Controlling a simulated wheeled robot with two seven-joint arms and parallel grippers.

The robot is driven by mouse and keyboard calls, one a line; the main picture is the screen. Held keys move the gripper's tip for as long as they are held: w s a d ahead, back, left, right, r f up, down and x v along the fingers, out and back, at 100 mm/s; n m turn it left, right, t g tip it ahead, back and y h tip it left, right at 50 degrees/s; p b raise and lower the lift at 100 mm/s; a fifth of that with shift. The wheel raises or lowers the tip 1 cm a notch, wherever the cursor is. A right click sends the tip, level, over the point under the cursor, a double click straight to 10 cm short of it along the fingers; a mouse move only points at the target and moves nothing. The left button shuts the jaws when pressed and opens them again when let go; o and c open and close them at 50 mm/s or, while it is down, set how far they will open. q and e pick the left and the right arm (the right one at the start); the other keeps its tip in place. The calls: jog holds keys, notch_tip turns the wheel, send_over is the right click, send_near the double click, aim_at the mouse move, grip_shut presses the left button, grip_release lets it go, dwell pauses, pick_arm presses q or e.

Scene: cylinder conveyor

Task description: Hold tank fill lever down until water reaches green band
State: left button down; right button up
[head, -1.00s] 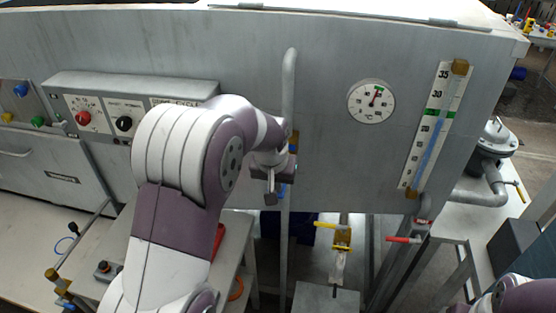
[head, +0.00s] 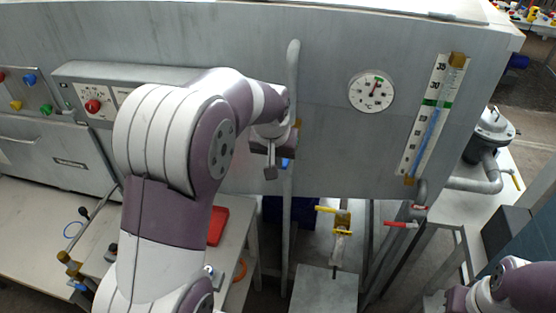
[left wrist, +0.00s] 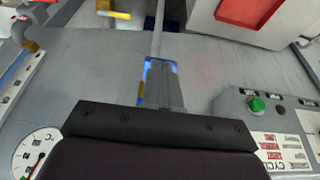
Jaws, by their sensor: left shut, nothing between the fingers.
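My left gripper (head: 270,172) is shut and empty, in front of the vertical pipe (head: 292,90) on the grey tank's front. A blue lever piece (head: 287,163) shows beside the fingers. In the left wrist view blue edges (left wrist: 147,66) show around the closed fingers (left wrist: 160,85), which hide most of it. They look close to it or on it; contact cannot be told. The level gauge (head: 410,150) is a white scale with a tube. Its blue water column (head: 430,131) stands high, near the lower side of the green band (head: 437,103); the exact gap is too small to tell.
A round dial (head: 371,92) is on the tank front. A control panel with a red knob (head: 93,105) is at left, partly behind my arm. Yellow (head: 326,209) and red (head: 397,224) valve handles sit below the tank. My right arm shows at lower right.

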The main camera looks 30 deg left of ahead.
pick_arm(q)
jog(key=s+d+r+b, duration=0.1)
jog(key=s+r, duration=0.3)
jog(key=r, duration=0.1)
jog(key=shift+s, duration=0.2)
pick_arm(e)
notch_tip(320, 180, down, 3)
jog(key=shift+w+r, duration=0.1)
jog(key=shift+r, duration=0.1)
pick_arm(q)
jog(key=shift+w, duration=0.15)
pick_arm(e)
jog(key=shift+w, duration=0.15)
pick_arm(q)
jog(key=s+d+f+m+g+b, duration=0.1)
jog(key=s+d+f, duration=0.2)
jog(key=s+f, duration=0.3)
jog(key=s+d+f+m+g+b, duration=0.1)
jog(key=s+d+f, duration=0.2)
jog(key=s+f, duration=0.3)
notch_tip(320, 180, down, 4)
jog(key=shift+s+d+f+m+h, duration=0.25)
jog(key=shift+s+m+h, duration=0.1)
jog(key=shift+m+h, duration=0.05)
pick_arm(e)
jog(key=shift+f, duration=0.75)
